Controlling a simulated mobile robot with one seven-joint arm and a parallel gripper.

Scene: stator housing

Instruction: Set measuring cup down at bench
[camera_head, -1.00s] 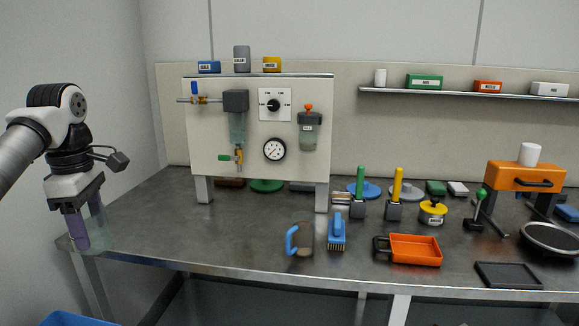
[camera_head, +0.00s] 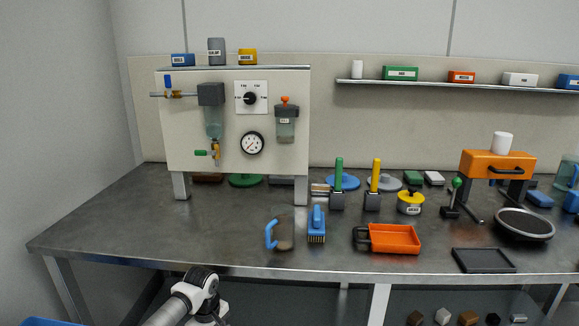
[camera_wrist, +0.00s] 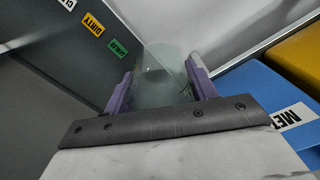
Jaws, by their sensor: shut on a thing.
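My gripper (camera_wrist: 162,92) shows in the wrist view with its two purple fingers shut on the measuring cup (camera_wrist: 160,72), a clear, faintly greenish see-through vessel. Its lower parts and any markings are hard to make out. In the head view only my arm shows at the bottom left, in front of the bench; the gripper and cup are out of that frame. The bench (camera_head: 140,225) is a dark metal top with a bare stretch at its left end and along the front left.
A blue-handled brown item (camera_head: 283,234), a blue brush (camera_head: 316,225) and an orange tray (camera_head: 394,239) sit near the front edge. A gauge panel (camera_head: 185,130) stands behind. In the wrist view, a blue bin (camera_wrist: 258,85) and a yellow bin (camera_wrist: 302,55) are close at right.

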